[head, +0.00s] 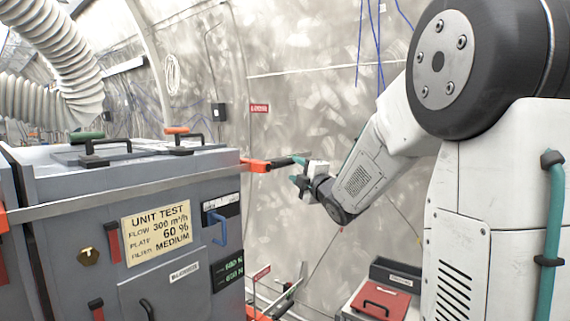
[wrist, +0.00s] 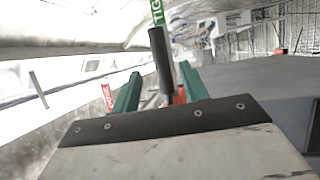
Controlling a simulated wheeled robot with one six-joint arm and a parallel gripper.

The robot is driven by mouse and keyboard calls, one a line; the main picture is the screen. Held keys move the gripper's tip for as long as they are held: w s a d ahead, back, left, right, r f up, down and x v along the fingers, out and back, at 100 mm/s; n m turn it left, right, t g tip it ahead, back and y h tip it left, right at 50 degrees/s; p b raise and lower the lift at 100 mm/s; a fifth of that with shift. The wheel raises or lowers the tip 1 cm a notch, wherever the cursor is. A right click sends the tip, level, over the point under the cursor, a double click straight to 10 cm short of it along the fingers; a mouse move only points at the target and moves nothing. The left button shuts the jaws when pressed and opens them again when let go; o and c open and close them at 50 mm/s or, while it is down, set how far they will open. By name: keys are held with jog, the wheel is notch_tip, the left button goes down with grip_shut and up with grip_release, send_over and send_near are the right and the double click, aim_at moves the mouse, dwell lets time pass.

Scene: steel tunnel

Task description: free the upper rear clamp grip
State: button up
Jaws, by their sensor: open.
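The clamp grip (head: 281,162) is a dark bar that sticks out from an orange-red clamp (head: 254,165) at the upper rear corner of the grey unit. My gripper (head: 297,170) is at the bar's outer end, with its teal fingers apart. In the wrist view the dark round grip (wrist: 160,58) stands between the two open fingers of my gripper (wrist: 160,78). I cannot tell whether a finger touches the grip.
The grey unit (head: 60,235) with a yellow test plate (head: 156,233) fills the left. Two handles, green-topped (head: 87,135) and orange-topped (head: 177,130), stand on its lid. The curved tunnel wall (head: 310,100) is close behind my gripper.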

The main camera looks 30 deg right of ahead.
aim_at(287, 164)
jog(key=w, duration=0.4)
jog(key=w+r, duration=0.1)
jog(key=w, duration=0.2)
jog(key=shift+a, duration=0.15)
grip_shut()
jog(key=shift+d+r, duration=0.1)
jog(key=shift+d, duration=0.15)
